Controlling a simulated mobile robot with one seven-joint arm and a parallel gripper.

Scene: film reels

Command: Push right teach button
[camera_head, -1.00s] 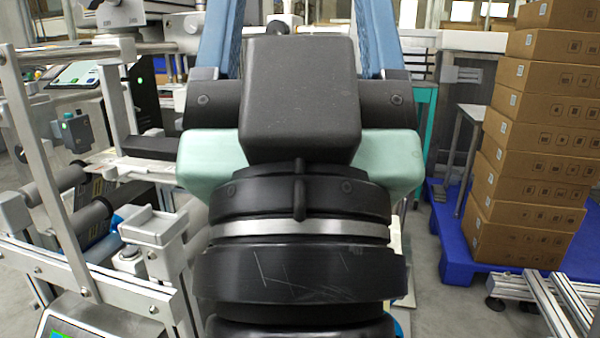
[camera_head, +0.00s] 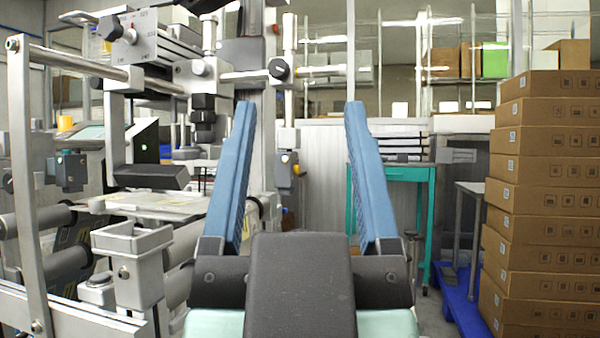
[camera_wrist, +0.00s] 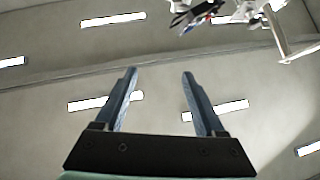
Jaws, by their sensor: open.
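My gripper (camera_head: 300,105) points up and away in the head view, its two blue fingers wide apart with nothing between them. In the wrist view my gripper (camera_wrist: 159,73) is also open and empty, against the ceiling. A small grey box (camera_head: 286,172) with a tiny lit spot hangs on the upright post, seen between the fingers and behind them. A similar dark box (camera_head: 70,170) with a small green-blue top is at the left. I cannot tell for sure which part is the right teach button; no label is readable. Neither finger visibly touches a box.
The machine with rollers (camera_head: 35,225) and a metal frame (camera_head: 22,150) fills the left. A stack of cardboard boxes (camera_head: 545,200) stands on a blue pallet (camera_head: 463,305) at the right. A teal table (camera_head: 428,220) is behind. Floor shows between table and boxes.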

